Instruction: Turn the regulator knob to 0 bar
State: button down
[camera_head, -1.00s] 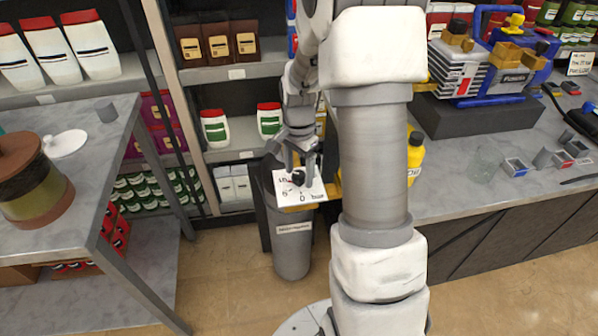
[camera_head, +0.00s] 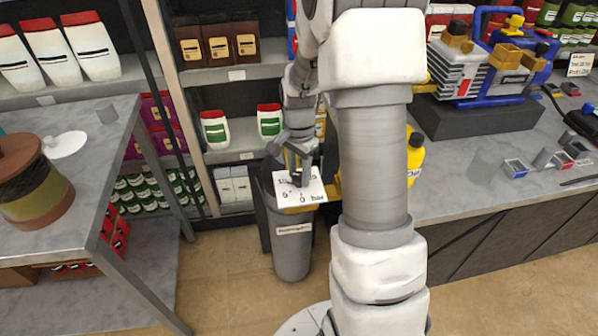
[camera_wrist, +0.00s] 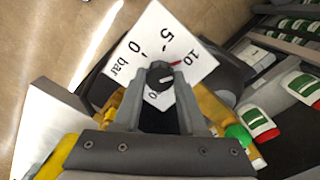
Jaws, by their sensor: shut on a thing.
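The black regulator knob (camera_wrist: 160,75) has a red pointer mark, which points toward the printed 10 in the wrist view. It sits on a white dial plate (camera_wrist: 135,50) marked 0 bar, 5 and 10, plus another number partly hidden between my fingers. The plate (camera_head: 314,188) also shows in the head view, on top of a grey cylinder (camera_head: 292,250). My gripper (camera_wrist: 159,80) is shut on the knob, with one finger on either side. In the head view, my gripper (camera_head: 300,178) is over the plate and a finger largely hides the knob.
Shelves (camera_head: 240,155) with bottles and boxes are behind the cylinder. A counter (camera_head: 460,190) with a blue-and-grey machine (camera_head: 480,70) is at the right. A yellow bottle (camera_head: 414,165) stands near my arm.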

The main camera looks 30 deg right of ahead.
jog(key=n, duration=0.5)
jog(key=shift+n, duration=0.4)
jog(key=n+p, duration=0.1)
jog(key=n, duration=0.5)
jog(key=n+p, duration=0.1)
jog(key=n, duration=0.5)
jog(key=shift+r+n+p, duration=0.1)
jog(key=shift+n+p, duration=0.3)
jog(key=n+p, duration=0.2)
jog(key=n, duration=0.3)
jog(key=shift+c, duration=2.2)
grip_release()
